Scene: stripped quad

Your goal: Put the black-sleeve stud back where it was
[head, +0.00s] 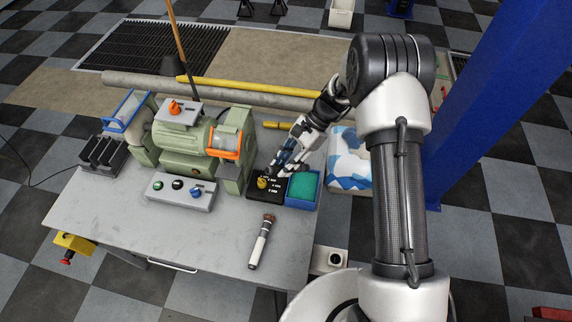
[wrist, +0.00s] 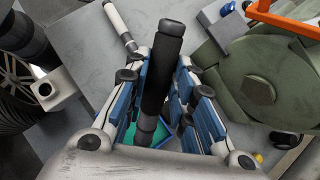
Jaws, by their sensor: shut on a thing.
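My gripper (head: 284,163) is above the right end of the bench, over the black panel and the blue tray. In the wrist view my gripper (wrist: 166,62) is shut on the black-sleeve stud (wrist: 158,84), a long black cylinder with a greyer end. The stud lies lengthwise between the blue finger pads. In the head view the stud is hard to make out against the gripper. The blue tray (head: 317,201) has a green inside and stands at the bench's right edge. Part of the green shows behind the stud in the wrist view (wrist: 189,140).
A black panel (head: 254,195) with white marks and a yellow knob sits left of the tray. A green machine (head: 182,140) and a button box (head: 180,193) stand left. A white-handled tool (head: 262,246) lies on the bench front (head: 205,240). A blue post (head: 500,100) rises right.

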